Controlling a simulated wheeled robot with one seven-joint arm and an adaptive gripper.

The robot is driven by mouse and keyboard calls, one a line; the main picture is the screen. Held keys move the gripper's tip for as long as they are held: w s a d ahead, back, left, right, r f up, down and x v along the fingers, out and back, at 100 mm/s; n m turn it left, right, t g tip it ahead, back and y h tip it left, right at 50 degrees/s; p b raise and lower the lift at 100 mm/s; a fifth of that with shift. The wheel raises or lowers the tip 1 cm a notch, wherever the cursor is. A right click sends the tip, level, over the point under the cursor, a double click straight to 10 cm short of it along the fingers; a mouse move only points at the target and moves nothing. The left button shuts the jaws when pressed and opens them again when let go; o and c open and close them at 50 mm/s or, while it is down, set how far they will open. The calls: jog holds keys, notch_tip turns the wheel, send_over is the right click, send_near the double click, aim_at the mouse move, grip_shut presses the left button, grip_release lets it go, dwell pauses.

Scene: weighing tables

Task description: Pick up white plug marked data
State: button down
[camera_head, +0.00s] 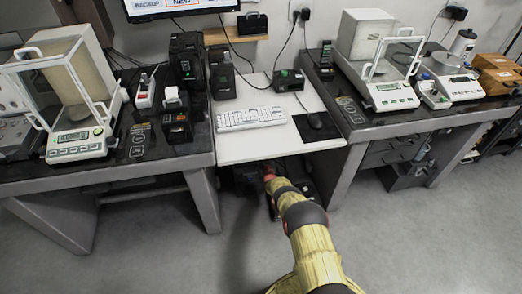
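I cannot make out a white plug marked data; no such lettering is readable. A white power strip (145,91) with a red spot and a lead stands on the left dark table, but I cannot tell whether a white plug sits in it. My yellow arm reaches up from the bottom of the picture to the front edge of the white desk (310,147). My gripper (266,170) is at its far end, low at the shadowed opening under the desk. Its fingers are too small and dark to tell open from shut, and no held thing shows.
A keyboard (251,118) and mouse (314,121) lie on the white desk. Glass-shielded balances stand on the left (76,142) and right (391,96) tables. A small black device (289,80) with cables sits behind the keyboard. Grey floor (400,240) is clear in front.

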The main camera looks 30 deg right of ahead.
jog(key=c, duration=1.7)
grip_release()
jog(key=shift+o, duration=0.2)
jog(key=shift+s, duration=0.1)
jog(key=v, duration=1.1)
jog(key=shift+s, duration=0.4)
jog(key=shift+a, duration=0.15)
jog(key=shift+o, duration=0.5)
